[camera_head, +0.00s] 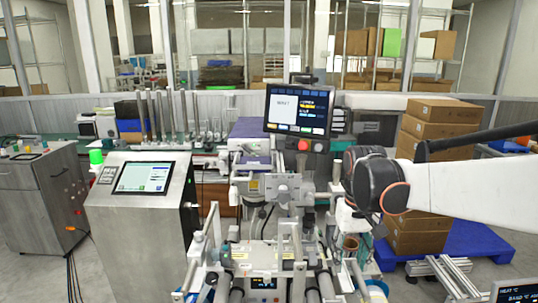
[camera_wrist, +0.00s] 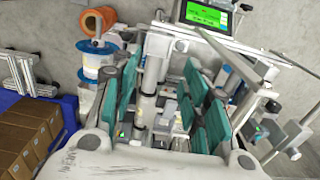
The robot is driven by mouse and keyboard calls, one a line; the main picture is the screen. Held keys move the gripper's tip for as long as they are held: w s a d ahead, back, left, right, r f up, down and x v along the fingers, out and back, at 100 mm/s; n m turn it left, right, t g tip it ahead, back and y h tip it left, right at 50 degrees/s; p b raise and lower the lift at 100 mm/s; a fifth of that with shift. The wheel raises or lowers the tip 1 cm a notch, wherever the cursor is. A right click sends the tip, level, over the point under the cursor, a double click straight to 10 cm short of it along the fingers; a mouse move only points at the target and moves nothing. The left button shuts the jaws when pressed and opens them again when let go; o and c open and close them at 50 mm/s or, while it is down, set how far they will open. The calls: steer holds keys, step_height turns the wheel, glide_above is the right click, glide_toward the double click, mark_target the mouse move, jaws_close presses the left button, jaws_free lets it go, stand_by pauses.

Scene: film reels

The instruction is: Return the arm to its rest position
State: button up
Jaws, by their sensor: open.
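My gripper (camera_wrist: 166,98) shows in the wrist view with its teal-padded fingers spread apart. Nothing is held between the fingers; machine parts show through the gap below them. In the head view my white arm comes in from the right edge and bends at dark joints above the right side of the central machine (camera_head: 285,190). The gripper is hard to make out in the head view, among the machine parts below those joints. In the wrist view an orange reel (camera_wrist: 98,18) and a white-and-blue reel (camera_wrist: 97,60) stand to the left of the fingers.
A monitor (camera_head: 298,112) with a red button below it tops the machine. A steel console (camera_head: 140,215) stands at left. Cardboard boxes (camera_head: 436,130) are stacked on a blue pallet (camera_head: 465,240) behind my arm. Metal posts and rollers crowd the space around my gripper.

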steer(key=s+t, duration=0.7)
steer(key=s, duration=1.1)
steer(key=shift+d+r, duration=0.25)
steer(key=shift+r, duration=0.1)
